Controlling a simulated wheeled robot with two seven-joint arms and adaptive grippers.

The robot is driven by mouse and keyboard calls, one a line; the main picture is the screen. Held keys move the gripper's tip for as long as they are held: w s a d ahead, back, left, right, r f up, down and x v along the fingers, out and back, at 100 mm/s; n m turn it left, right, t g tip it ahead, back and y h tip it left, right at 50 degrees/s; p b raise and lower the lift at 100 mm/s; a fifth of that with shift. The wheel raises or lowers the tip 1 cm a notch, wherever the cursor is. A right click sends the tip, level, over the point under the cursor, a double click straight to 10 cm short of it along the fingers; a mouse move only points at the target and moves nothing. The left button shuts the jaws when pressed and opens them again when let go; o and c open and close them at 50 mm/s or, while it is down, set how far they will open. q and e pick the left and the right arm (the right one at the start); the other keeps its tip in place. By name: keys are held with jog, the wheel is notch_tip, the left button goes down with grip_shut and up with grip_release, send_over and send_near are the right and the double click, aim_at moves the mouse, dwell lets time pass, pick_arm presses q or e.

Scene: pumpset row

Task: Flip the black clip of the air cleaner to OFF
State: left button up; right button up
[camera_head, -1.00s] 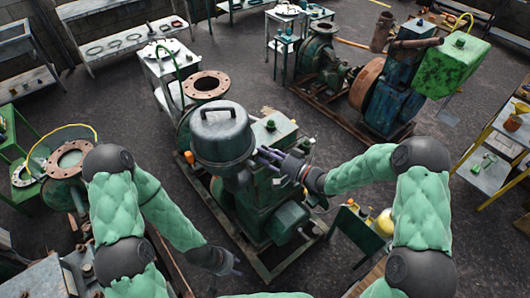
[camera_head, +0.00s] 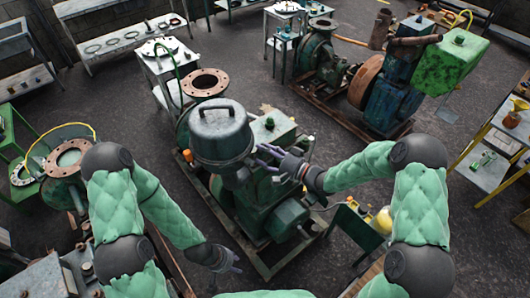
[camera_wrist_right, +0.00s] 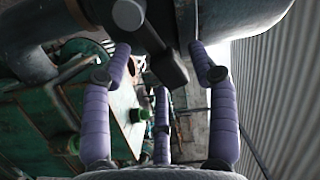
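The air cleaner (camera_head: 221,138) is a grey metal canister with a domed lid and a handle, on top of the green pump engine. My right gripper (camera_head: 262,156) is at the right side of the canister, its purple fingers pointing at it. In the right wrist view the fingers of this gripper (camera_wrist_right: 162,75) are spread apart. A black clip (camera_wrist_right: 168,70) hangs from the canister's edge between them, and I see no finger closed on it. In the head view the clip is hidden or too small to tell. My left gripper (camera_head: 235,262) is low, left of the engine's base, empty, its fingers apart.
The green engine (camera_head: 262,205) stands on a metal skid frame below the canister. A rusty flanged pipe (camera_head: 206,84) rises behind it. A small green stand (camera_head: 358,228) with a yellow item is at the right. The dark floor between the pump sets is clear.

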jog(key=v, duration=1.2)
